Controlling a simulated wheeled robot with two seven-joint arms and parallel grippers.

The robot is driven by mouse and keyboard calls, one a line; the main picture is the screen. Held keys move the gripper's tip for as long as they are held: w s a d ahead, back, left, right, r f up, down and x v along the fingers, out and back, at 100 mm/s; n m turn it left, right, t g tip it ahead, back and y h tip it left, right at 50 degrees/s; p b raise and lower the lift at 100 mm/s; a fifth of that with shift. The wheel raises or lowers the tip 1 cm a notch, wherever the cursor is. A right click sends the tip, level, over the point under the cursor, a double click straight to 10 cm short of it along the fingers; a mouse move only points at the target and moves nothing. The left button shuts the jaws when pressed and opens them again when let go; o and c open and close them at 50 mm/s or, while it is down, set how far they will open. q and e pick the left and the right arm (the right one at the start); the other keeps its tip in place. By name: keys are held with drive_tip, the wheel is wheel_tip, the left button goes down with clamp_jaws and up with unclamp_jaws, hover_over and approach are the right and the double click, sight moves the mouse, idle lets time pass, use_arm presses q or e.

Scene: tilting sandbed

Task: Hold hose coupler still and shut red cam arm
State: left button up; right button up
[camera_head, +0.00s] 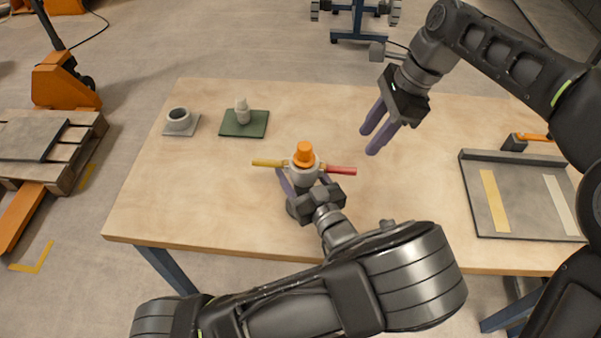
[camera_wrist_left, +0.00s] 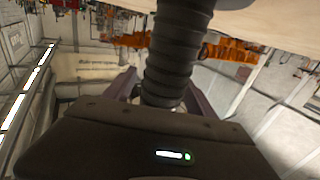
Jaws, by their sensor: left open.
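The left wrist view shows a dark ribbed hose (camera_wrist_left: 176,55) between the spread fingers; contact cannot be told. My right gripper (camera_head: 370,141) is open and empty, above and right of the red arm.
A grey ring on a plate (camera_head: 179,121) and a green pad (camera_head: 248,128) bearing a small white piece (camera_head: 242,110) lie at the back left. A grey tray (camera_head: 522,202) with two strips is at the right. The wooden table (camera_head: 180,205) is clear at front left.

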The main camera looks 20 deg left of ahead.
use_arm(q)
drive_tip(key=shift+c, duration=0.4)
clamp_jaws()
idle(0.4)
